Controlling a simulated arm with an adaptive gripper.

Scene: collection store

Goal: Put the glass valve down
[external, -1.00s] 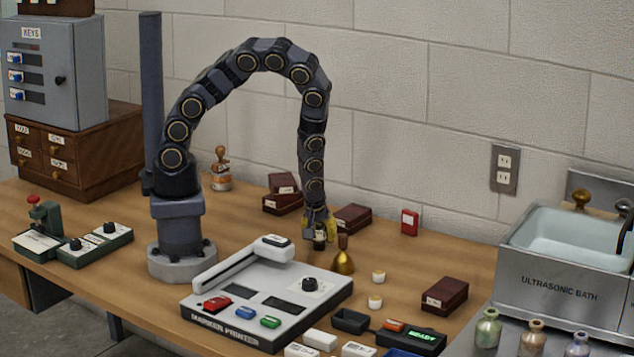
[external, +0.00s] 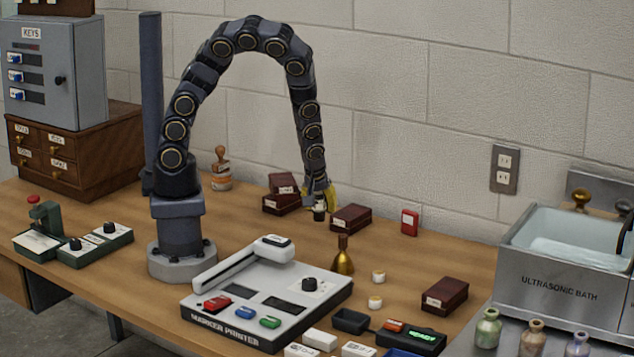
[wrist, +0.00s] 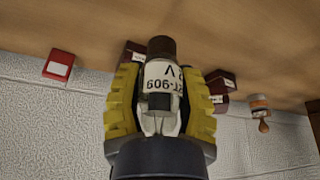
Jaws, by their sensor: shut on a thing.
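The glass valve (wrist: 163,73) is between the yellow fingers of my gripper (wrist: 162,92) in the wrist view. It has a dark brown end and a white label with black print, partly readable as "606-12". My gripper is shut on it, and the fingers hide its sides. In the external view my gripper (external: 320,196) hangs near the back of the table, between dark red boxes. The valve (external: 319,213) shows small and dark-and-white below the fingertips. I cannot tell whether it touches the tabletop.
Dark red boxes stand to the left (external: 282,203) and right (external: 351,218) of my gripper. A brass bell-shaped object (external: 343,262) and the marker printer (external: 265,335) are nearer the front. A small red box (external: 409,222) is farther right. Bare tabletop (external: 440,250) lies right of centre.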

